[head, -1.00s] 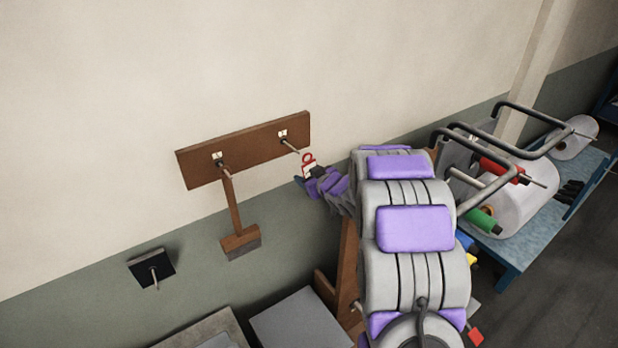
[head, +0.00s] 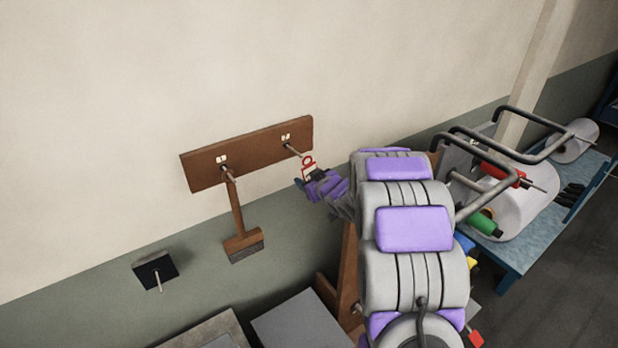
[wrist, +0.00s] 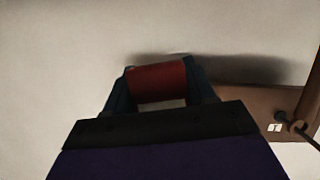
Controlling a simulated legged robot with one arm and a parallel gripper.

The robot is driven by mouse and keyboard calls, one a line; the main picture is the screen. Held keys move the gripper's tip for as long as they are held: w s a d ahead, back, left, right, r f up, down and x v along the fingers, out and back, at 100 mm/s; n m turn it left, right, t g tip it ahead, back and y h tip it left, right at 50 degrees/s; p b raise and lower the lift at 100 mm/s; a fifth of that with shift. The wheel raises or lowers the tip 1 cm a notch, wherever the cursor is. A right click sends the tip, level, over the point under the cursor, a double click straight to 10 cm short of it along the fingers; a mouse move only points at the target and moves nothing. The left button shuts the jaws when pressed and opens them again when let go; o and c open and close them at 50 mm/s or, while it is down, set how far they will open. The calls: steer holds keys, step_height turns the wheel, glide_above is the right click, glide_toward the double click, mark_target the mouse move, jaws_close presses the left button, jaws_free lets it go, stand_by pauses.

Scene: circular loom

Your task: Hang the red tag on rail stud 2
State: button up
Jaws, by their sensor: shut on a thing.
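The red tag (head: 309,164) is held in my gripper (head: 308,182), with its ring at the top and a white face below. In the wrist view the red tag (wrist: 158,82) sits between the two fingers of my gripper (wrist: 160,88). The brown rail (head: 250,155) is fixed to the wall and bears two studs. The right stud (head: 294,151) is bare, and its tip lies close to the tag's ring in the head view; I cannot tell if they touch. The left stud (head: 229,174) carries a hanging brush. The wrist view shows one stud (wrist: 300,130) at lower right.
The brush (head: 243,245) hangs below the rail. A black plate with a peg (head: 154,270) is on the wall at lower left. A blue table (head: 530,240) with a large white roll and coloured spools stands at right. The wall above the rail is clear.

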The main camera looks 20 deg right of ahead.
steer(key=shift+a, duration=0.4)
steer(key=shift+d, duration=0.1)
steer(key=shift+w+p, duration=0.35)
steer(key=shift+p, duration=0.1)
steer(key=shift+w+d+r, duration=0.1)
steer(key=shift+w, duration=0.3)
steer(key=shift+w, duration=0.1)
steer(key=shift+w+p, duration=0.25)
steer(key=shift+p, duration=0.1)
steer(key=shift+a, duration=0.2)
stand_by(0.3)
steer(key=shift+w, duration=0.15)
